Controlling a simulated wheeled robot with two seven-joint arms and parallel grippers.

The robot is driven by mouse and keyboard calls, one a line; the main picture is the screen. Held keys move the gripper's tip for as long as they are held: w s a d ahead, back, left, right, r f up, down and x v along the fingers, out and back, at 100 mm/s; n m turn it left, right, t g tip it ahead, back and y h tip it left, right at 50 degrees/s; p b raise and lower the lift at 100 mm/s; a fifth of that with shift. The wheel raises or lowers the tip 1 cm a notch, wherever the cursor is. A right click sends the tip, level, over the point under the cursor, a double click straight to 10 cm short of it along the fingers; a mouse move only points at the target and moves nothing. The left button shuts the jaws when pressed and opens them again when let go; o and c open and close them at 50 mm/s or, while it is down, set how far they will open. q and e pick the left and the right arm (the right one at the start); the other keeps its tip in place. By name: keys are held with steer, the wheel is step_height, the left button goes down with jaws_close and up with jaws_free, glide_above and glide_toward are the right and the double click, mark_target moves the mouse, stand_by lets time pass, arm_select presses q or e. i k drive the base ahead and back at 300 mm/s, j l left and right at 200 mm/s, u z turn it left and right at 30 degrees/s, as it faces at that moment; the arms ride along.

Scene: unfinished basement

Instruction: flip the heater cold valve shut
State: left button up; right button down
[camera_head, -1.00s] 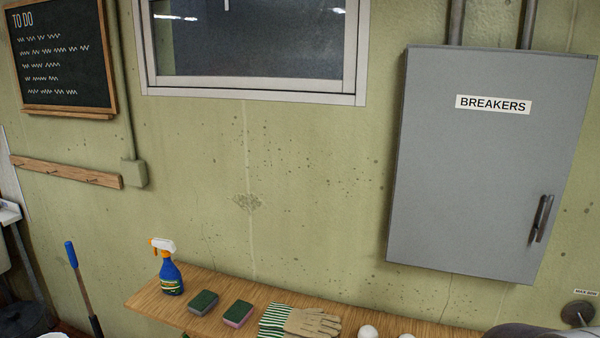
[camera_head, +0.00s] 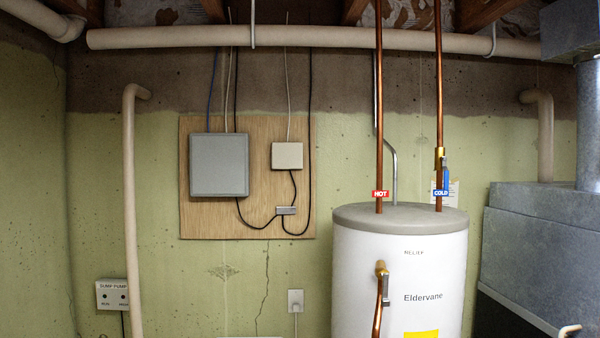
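The water heater (camera_head: 400,262) is a white upright tank with a grey top, right of centre in the head view. Two copper pipes rise from its top. The right pipe carries a blue COLD tag (camera_head: 441,193) and, above it, a brass valve (camera_head: 440,155). The valve's blue lever (camera_head: 446,176) hangs down along the pipe, about in line with it. The left pipe carries a red HOT tag (camera_head: 380,194). Neither of my grippers shows in the head view, so their states and distance from the valve are hidden.
A grey metal unit (camera_head: 535,255) stands close on the heater's right. A copper relief pipe (camera_head: 378,318) runs down the heater's front. A wooden board (camera_head: 215,220) with grey boxes, a sump pump panel (camera_head: 111,295) and a pale vertical pipe (camera_head: 131,200) are on the left wall.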

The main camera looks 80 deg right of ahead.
mark_target(446, 171)
steer(key=z, duration=3.55)
steer(key=i+z, duration=0.15)
steer(key=i+l, duration=0.2)
steer(key=i, duration=0.35)
steer(key=i+l+z, duration=0.1)
steer(key=i, duration=0.5)
steer(key=i+l, duration=0.3)
steer(key=i, duration=0.3)
